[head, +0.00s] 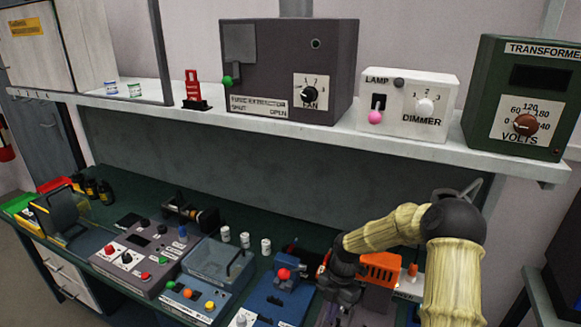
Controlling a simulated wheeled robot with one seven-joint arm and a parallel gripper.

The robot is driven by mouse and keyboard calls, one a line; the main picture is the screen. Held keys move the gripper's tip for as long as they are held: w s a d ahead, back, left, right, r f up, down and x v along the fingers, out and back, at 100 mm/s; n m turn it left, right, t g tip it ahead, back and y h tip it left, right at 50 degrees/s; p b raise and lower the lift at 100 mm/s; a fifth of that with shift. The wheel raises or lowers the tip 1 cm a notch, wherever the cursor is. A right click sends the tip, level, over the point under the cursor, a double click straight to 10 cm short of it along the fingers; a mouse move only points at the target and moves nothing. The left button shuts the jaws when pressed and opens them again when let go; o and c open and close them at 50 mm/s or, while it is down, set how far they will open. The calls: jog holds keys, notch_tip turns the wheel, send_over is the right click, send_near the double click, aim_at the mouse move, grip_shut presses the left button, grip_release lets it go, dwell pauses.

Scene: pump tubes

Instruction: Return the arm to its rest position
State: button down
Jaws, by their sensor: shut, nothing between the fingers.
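My arm (455,265) reaches in from the lower right, with pale yellow sleeves and dark joints. Its forearm points left over the workbench. My gripper (343,292) is the dark end below the wrist, low over the bench between a blue device with a red knob (284,274) and an orange device (381,268). It is shut with nothing held. Its fingertips are small and dark here, and I cannot tell whether they touch anything.
A shelf (420,150) above the bench holds a fume extractor box (285,65), a lamp dimmer (408,100) and a green transformer (520,85). The green bench carries a grey control box (135,258), a blue-lidded device (212,265) and several small white tubs (245,240).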

jog(key=s+d+r+m+t+h, duration=0.1)
jog(key=s+r+m+t, duration=0.1)
jog(key=s+r+m, duration=0.6)
jog(key=s+d+r+m+t+h, duration=0.1)
jog(key=s+r+m+t, duration=0.2)
jog(key=s+r+m, duration=0.5)
jog(key=m, duration=1)
jog(key=shift+s+d+m+t, duration=0.3)
jog(key=shift+d+m, duration=0.05)
jog(key=shift+m, duration=0.05)
dwell(0.5)
